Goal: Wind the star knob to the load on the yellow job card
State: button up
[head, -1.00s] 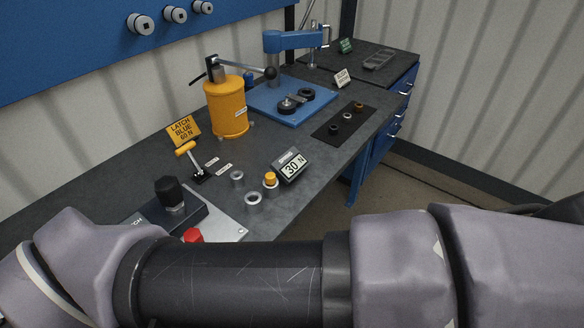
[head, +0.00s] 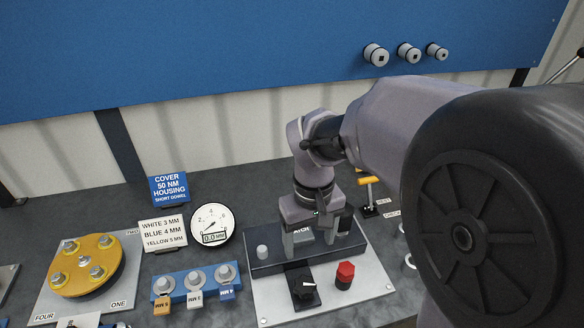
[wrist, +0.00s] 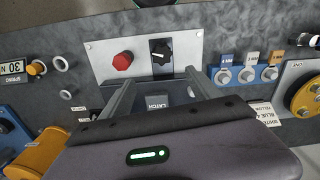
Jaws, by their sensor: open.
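My gripper (head: 310,246) points down over the dark latch block behind these knobs. In the wrist view my gripper (wrist: 162,82) is open, its fingers either side of the grey block near the LATCH label (wrist: 157,101), with nothing clearly gripped. The spring display (wrist: 12,68) reads 30 N. The yellow job card is not visible now.
A dial gauge (head: 212,226) reads 0.0 MM. Blue (head: 169,189) and white (head: 163,232) cards stand behind the blue pin rack (head: 193,287). A yellow flange (head: 86,264) is at left. A yellow-handled lever (head: 370,182) stands close right of my gripper.

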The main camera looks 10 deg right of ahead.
aim_at(305, 285)
jog(key=f+b, duration=0.3)
jog(key=f, duration=0.5)
jog(key=f+b, duration=0.4)
jog(key=f, duration=0.5)
jog(key=shift+s+a, duration=0.1)
jog(key=shift+a, duration=0.1)
jog(key=c, duration=1.4)
jog(key=shift+o, duration=0.2)
jog(key=m, duration=0.5)
jog(key=shift+b, duration=0.35)
jog(key=o, duration=1.4)
jog(key=shift+c, duration=0.2)
